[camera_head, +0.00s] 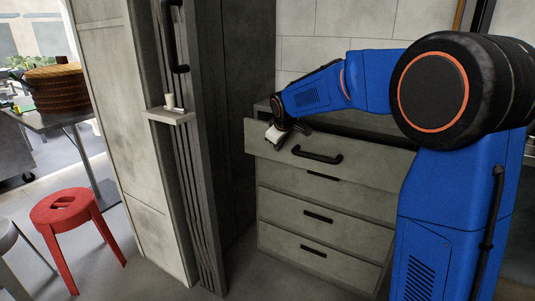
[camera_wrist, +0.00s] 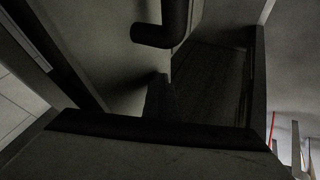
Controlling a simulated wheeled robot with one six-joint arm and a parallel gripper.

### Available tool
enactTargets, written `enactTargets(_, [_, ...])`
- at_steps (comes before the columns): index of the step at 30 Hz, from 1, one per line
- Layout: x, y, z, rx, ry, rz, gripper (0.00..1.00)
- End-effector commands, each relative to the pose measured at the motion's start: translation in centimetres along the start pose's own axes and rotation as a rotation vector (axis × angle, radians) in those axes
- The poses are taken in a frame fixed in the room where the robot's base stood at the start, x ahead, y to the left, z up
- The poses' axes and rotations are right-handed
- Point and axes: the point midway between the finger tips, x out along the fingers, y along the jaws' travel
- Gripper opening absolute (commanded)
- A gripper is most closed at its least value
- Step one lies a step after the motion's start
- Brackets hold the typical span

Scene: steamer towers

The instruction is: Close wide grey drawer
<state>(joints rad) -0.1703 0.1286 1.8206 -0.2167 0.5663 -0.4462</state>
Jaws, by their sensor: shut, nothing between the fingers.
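The grey drawer unit (camera_head: 312,205) stands right of centre in the head view. Its wide top drawer (camera_head: 362,166) is pulled out past the fronts below, with a black bar handle (camera_head: 317,155) on its front. My gripper (camera_head: 274,138) is shut and empty at the upper left of that front, left of the handle. I cannot tell whether the fingers touch the front. The wrist view is dark and close up; a black curved bar (camera_wrist: 162,32) shows at its top, and I cannot tell which handle it is.
The lower drawers look shut. A tall grey cabinet (camera_head: 118,130) with a small shelf (camera_head: 170,116) stands to the left of the unit. A red stool (camera_head: 72,208) and a table (camera_head: 55,119) with a round wooden steamer (camera_head: 55,90) are farther left. Floor is clear before the cabinet.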

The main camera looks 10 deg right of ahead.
Motion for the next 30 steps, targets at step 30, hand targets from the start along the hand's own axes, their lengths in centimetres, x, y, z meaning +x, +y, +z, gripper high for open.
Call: enactTargets(30, [4.5, 8.3, -0.2, -0.001, 0.001, 0.001, 0.0])
